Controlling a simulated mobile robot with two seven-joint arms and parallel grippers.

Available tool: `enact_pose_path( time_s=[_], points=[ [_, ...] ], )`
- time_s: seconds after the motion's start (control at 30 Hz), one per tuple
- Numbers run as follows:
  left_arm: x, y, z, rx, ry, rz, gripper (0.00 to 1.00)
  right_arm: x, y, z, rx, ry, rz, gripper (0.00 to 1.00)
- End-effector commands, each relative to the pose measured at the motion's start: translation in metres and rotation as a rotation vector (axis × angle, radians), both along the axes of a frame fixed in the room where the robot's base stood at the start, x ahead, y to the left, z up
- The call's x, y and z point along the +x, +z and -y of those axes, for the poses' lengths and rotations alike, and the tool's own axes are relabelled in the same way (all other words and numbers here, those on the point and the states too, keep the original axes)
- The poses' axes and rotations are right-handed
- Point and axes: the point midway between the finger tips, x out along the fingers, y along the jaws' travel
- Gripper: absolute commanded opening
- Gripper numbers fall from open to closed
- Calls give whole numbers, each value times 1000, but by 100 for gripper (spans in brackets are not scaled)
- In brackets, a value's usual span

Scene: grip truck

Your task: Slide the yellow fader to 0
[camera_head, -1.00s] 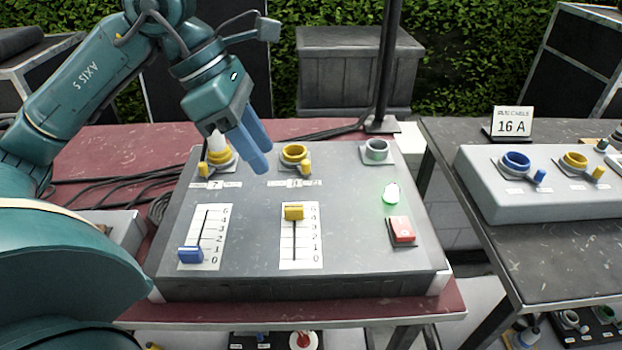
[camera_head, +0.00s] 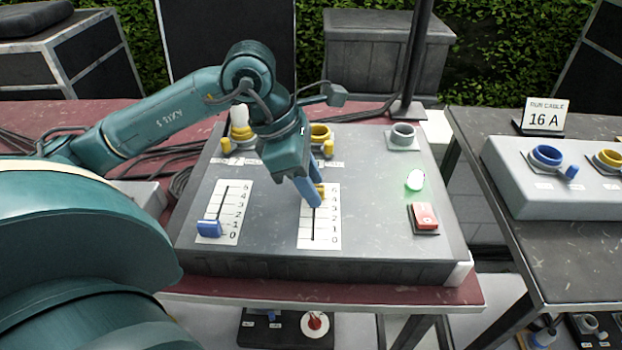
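The yellow fader (camera_head: 321,189) is near the top of its slot, by the high numbers of its white scale (camera_head: 328,225). My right gripper is not in view.
A blue fader (camera_head: 209,228) sits near the bottom of its own scale to the left. The grey panel (camera_head: 375,225) also has a red switch (camera_head: 425,215), a lit green lamp (camera_head: 415,180) and a grey socket (camera_head: 402,134). A second panel (camera_head: 500,170) stands on the right table.

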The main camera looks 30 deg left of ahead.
Motion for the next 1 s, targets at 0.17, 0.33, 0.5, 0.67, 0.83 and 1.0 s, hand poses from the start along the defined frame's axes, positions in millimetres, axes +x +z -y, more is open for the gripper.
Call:
enact_pose_path(
  time_s=[0.17, 0.33, 0.5, 0.67, 0.83, 1.0],
  points=[
    [1, -2, 1, 0, 0, 1, 36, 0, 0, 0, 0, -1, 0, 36],
    [0, -2, 1, 0, 0, 0, 31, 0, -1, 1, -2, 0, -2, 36],
    [0, -1, 1, -1, 0, 1, 18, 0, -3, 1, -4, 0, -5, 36],
    [0, -1, 1, -1, 0, 1, 4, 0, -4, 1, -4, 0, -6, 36],
    [0, -1, 1, -1, 0, 1, 0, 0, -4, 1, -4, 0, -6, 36],
    [0, -1, 1, -1, 0, 1, 0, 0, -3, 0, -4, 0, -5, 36]
  ],
)
